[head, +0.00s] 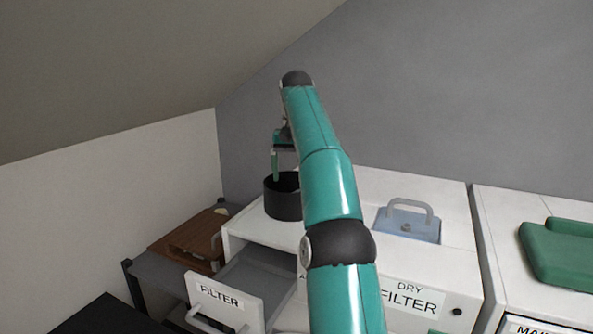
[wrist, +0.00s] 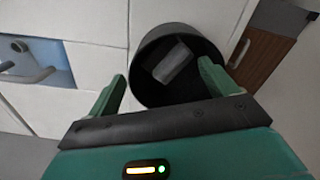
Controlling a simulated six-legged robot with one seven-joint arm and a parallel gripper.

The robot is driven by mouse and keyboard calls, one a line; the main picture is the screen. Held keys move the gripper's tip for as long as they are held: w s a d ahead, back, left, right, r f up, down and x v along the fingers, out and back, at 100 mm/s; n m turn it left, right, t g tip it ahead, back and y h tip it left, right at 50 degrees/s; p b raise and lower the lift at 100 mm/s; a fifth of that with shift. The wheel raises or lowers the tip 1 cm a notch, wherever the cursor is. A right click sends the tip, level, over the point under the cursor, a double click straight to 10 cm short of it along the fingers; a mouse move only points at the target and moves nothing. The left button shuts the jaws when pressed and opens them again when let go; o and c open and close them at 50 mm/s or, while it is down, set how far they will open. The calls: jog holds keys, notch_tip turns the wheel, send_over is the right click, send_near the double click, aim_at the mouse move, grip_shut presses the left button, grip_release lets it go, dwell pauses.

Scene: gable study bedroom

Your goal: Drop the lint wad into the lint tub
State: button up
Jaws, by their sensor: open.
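The lint tub is a round black tub (head: 283,204) on the left end of the white machine top in the head view. It also shows in the wrist view (wrist: 141,83), seen from above. A grey block-like wad, the lint wad (wrist: 173,64), shows inside the tub's rim in the wrist view, tilted. I cannot tell if it rests on the bottom. It is hidden in the head view. My gripper (wrist: 162,72) is open above the tub, its two green fingers apart with nothing between them. In the head view my gripper (head: 276,180) is partly behind my arm.
A blue filter with a handle (head: 408,222) sits in the machine top to the right. An open drawer with a FILTER label (head: 222,298) sticks out at the front. A brown wooden box (head: 188,240) stands left; green folded cloth (head: 558,256) lies far right. A sloped ceiling hangs upper left.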

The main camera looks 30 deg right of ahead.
jog(key=shift+r, duration=0.2)
jog(key=s+a+r+n+t, duration=0.1)
jog(key=s+a, duration=0.2)
jog(key=a, duration=0.3)
jog(key=s+a+n+t+h, duration=0.1)
jog(key=s+a+n, duration=0.15)
jog(key=a, duration=0.45)
jog(key=s+a+r+n, duration=0.1)
jog(key=s+a, duration=0.3)
jog(key=a, duration=0.2)
jog(key=s+a+f+n+t, duration=0.1)
jog(key=s+a+f, duration=0.2)
jog(key=s+f, duration=0.3)
jog(key=s+a+f+n+t, duration=0.1)
jog(key=s+a+f, duration=0.2)
jog(key=s+f, duration=0.2)
jog(key=s+a+f+n+t+y, duration=0.1)
jog(key=s+a+f, duration=0.2)
jog(key=s+f, duration=0.3)
jog(key=s, duration=0.3)
jog(key=shift+a+f+t, duration=0.2)
jog(key=shift+f+t, duration=0.1)
jog(key=shift+f, duration=0.05)
